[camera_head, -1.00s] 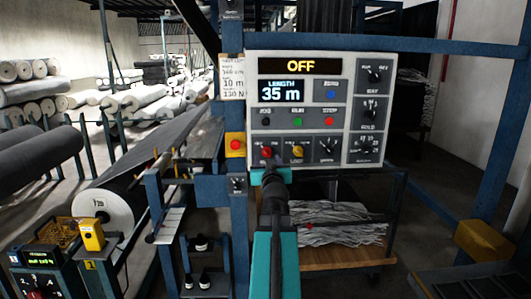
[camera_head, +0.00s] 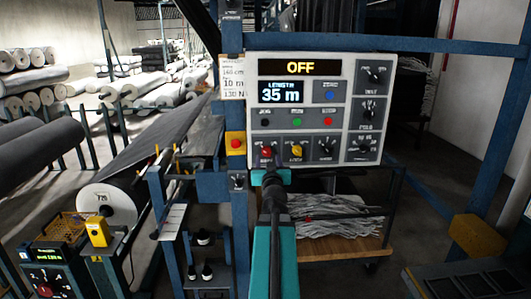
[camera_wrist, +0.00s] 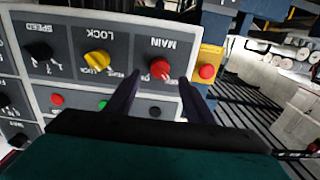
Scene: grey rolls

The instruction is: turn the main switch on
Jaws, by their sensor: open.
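The control panel (camera_head: 342,150) is a white box on a blue frame, and its top display reads OFF. The main switch (camera_head: 266,152) is a red rotary knob at the panel's lower left. In the wrist view the panel is upside down, and the red main switch (camera_wrist: 160,69) sits under the word MAIN. My gripper (camera_wrist: 160,79) is open and empty, with its two dark fingers to either side of the red knob in the picture. I cannot tell whether they touch it. In the head view my gripper (camera_head: 268,168) is mostly hidden behind its own wrist.
A yellow lock knob (camera_head: 296,152) is beside the main switch. A red button on a yellow box (camera_head: 235,143) is on the post to the left. A length display (camera_head: 281,91) reads 35 m. Grey rolls (camera_head: 35,80) lie at the left.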

